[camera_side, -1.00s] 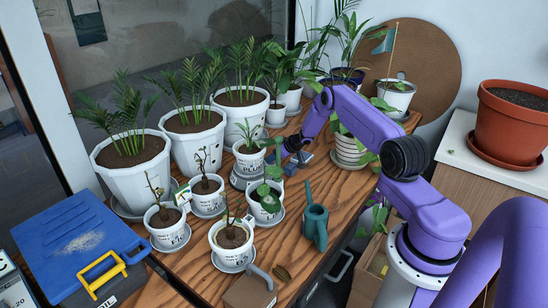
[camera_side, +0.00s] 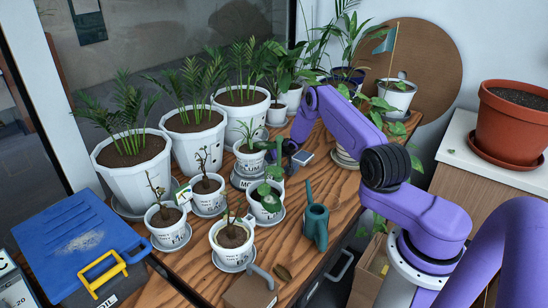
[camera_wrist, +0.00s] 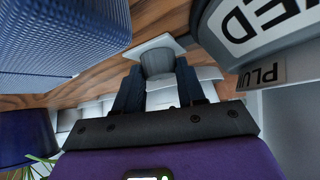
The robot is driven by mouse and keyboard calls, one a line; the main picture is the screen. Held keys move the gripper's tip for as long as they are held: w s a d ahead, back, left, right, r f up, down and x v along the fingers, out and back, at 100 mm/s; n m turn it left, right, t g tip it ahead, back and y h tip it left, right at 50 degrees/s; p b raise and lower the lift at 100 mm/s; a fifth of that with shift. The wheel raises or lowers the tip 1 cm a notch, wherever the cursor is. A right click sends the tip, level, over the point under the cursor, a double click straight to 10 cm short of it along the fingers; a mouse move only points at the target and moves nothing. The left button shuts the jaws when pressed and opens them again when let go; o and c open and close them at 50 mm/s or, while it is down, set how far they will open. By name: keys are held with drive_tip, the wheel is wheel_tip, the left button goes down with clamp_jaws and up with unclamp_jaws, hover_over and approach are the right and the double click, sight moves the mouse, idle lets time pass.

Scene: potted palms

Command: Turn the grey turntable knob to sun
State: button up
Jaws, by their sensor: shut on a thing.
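The grey knob (camera_wrist: 157,62) is a short grey cylinder on a pale square base, at the upper middle of the wrist view. My gripper (camera_wrist: 157,80) is shut on it, one dark finger on each side. Beside it at upper right is a curved grey rim, seemingly the turntable (camera_wrist: 238,62), with cut-off lettering "ED" and "PLU". In the side view my gripper (camera_side: 275,155) is low beside a white potted plant (camera_side: 249,163) on a lettered round base. The knob cannot be made out there, and I cannot read its setting.
Small potted plants (camera_side: 231,240) stand close in front and left, with large palm pots (camera_side: 133,185) behind. A green watering can (camera_side: 316,225) stands in front of my gripper. A blue box (camera_wrist: 65,40) is close at upper left in the wrist view.

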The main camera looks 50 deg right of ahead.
drive_tip(key=shift+w+r, duration=0.1)
drive_tip(key=o, duration=1.1)
drive_tip(key=shift+c, duration=0.2)
drive_tip(key=shift+d+n+y, duration=0.15)
drive_tip(key=shift+n+y, duration=0.35)
drive_tip(key=shift+n, duration=0.1)
drive_tip(key=shift+d+n+y, duration=0.15)
drive_tip(key=shift+n+y, duration=1.25)
drive_tip(key=shift+n, duration=0.4)
drive_tip(key=v, duration=1.8)
wheel_tip(320, 180, up, 16)
drive_tip(key=shift+r, duration=0.2)
